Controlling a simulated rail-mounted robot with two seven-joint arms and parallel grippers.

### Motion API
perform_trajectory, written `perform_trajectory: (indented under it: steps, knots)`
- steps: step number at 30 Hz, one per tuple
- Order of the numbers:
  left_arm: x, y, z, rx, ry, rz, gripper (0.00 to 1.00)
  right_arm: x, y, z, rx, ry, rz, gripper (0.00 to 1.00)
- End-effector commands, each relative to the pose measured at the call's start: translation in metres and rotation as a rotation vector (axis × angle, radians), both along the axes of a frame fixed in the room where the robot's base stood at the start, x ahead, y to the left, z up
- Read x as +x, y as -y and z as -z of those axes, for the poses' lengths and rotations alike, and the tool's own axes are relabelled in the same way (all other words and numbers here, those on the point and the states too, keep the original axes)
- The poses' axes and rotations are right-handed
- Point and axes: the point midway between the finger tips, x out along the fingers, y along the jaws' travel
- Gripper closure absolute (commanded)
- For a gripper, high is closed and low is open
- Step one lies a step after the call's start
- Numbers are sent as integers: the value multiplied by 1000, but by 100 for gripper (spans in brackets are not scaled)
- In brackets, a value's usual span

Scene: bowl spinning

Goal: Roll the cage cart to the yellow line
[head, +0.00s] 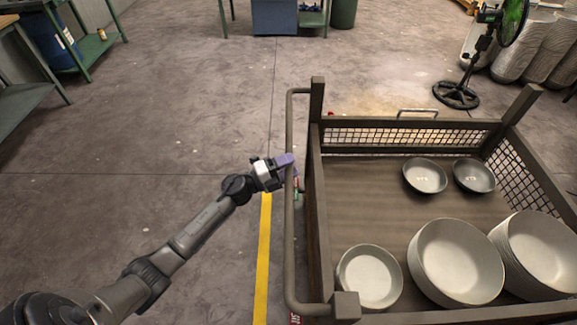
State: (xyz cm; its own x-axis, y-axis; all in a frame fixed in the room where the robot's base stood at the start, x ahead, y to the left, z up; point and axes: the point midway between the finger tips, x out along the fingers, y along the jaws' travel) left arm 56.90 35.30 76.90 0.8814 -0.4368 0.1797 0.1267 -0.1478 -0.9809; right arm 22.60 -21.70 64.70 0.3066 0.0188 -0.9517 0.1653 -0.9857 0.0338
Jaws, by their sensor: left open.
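The cage cart (315,215) stands at the right, a dark metal frame with mesh sides and a flat bed. Its tubular handle (289,240) runs along the cart's left side. My left gripper (289,165) is at the handle's upper half, with its purple fingertips at the bar; it is open, and I cannot tell whether the bar lies between the fingers. The yellow line (263,255) is on the floor just left of the handle, running from the near edge up to my left gripper's wrist. My right gripper is not in view.
Bowls stand in the cart: two small dark ones (425,176), a pale one (370,277) and larger stacks (456,262). A green fan (456,95) stands beyond the cart. Green benches (95,47) are at the upper left. The floor left of the cart is open.

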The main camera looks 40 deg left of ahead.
Motion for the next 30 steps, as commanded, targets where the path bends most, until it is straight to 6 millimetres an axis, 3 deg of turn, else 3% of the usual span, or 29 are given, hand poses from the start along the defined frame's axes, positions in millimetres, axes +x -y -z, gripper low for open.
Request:
perform_trajectory:
  steps: [3, 19, 30]
  knots:
    - [0, 0, 0, 0, 0, 0, 49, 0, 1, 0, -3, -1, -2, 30]
    - [0, 0, 0, 0, 0, 0, 100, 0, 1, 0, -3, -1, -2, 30]
    - [0, 0, 0, 1, 0, 8, 100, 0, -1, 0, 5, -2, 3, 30]
